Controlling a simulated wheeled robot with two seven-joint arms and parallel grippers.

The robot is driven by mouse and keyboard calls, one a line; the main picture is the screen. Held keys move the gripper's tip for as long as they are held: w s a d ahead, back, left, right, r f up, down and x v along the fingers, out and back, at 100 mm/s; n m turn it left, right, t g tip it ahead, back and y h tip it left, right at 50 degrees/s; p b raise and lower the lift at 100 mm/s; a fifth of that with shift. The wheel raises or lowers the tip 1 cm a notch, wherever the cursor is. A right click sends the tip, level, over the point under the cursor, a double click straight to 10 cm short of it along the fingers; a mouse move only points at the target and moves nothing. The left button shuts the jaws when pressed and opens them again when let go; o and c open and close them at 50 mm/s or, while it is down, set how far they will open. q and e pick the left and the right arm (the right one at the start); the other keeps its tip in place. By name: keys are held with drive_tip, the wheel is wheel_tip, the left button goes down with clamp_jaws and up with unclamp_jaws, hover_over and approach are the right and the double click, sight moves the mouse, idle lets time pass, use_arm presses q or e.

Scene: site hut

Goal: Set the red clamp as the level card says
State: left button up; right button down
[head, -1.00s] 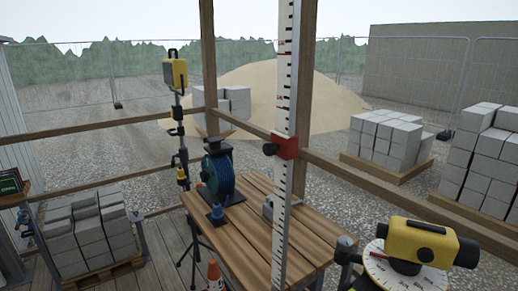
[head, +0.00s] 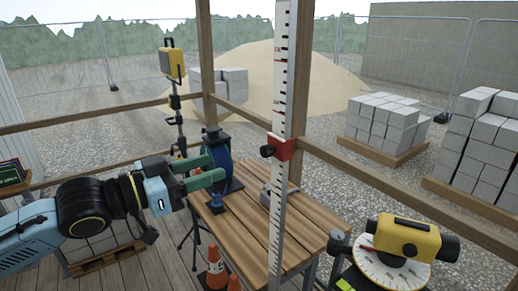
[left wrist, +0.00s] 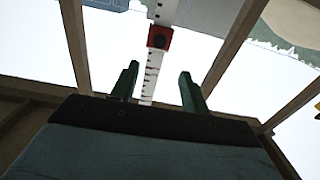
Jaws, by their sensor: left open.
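The red clamp (head: 281,147) with a black knob sits around the white graduated staff (head: 277,205), which stands upright in front of the wooden table. The clamp also shows in the left wrist view (left wrist: 159,37), beyond my fingertips. My left gripper (head: 222,176) is open and empty, to the left of the staff and lower than the clamp, apart from both. Its two green fingers also show in the left wrist view (left wrist: 157,82). The level card is not recognisable in these frames. My right gripper is not in view.
A yellow level instrument (head: 402,237) on a white dial stands at front right. A wooden rail (head: 370,174) runs behind the staff. An orange cone (head: 214,268) stands on the floor.

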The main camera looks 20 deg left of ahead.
sight(262, 151)
use_arm(q)
drive_tip(key=p+x, duration=0.3)
drive_tip(key=x, duration=0.8)
drive_tip(key=shift+r, duration=0.1)
drive_tip(key=shift+w+d, duration=0.5)
drive_tip(key=shift+c, duration=0.4)
clamp_jaws()
